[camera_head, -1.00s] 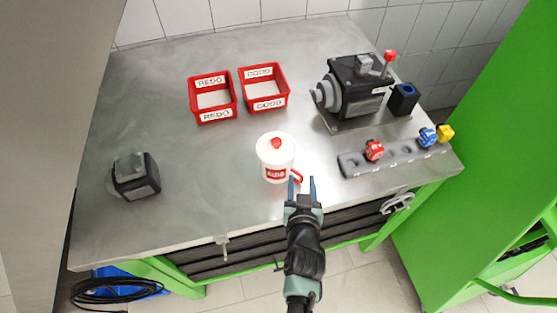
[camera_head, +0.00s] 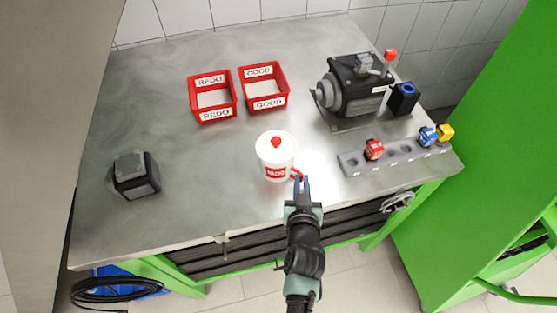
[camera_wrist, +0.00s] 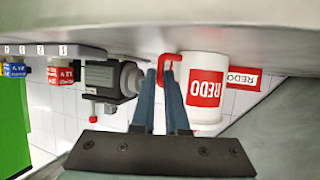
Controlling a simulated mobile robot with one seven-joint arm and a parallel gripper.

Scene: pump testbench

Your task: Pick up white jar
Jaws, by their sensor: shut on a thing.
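The white jar (camera_head: 276,160) stands upright on the metal table, with a red knob on its lid, a red label and a red handle on its right side. My gripper (camera_head: 301,180) reaches in from the front edge and is shut on the jar's red handle. In the wrist view, which is upside down, the white jar (camera_wrist: 206,62) is right of the fingers and its label reads REDO. My gripper (camera_wrist: 160,75) has its blue fingers at the red handle there. The jar's base rests on the table.
Red REDO (camera_head: 213,114) and GOOD (camera_head: 269,103) bins stand behind the jar. A dark pump (camera_head: 355,95) and a grey rail (camera_head: 400,157) with coloured pieces are to the right. A dark block (camera_head: 136,176) is at left. The table between is clear.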

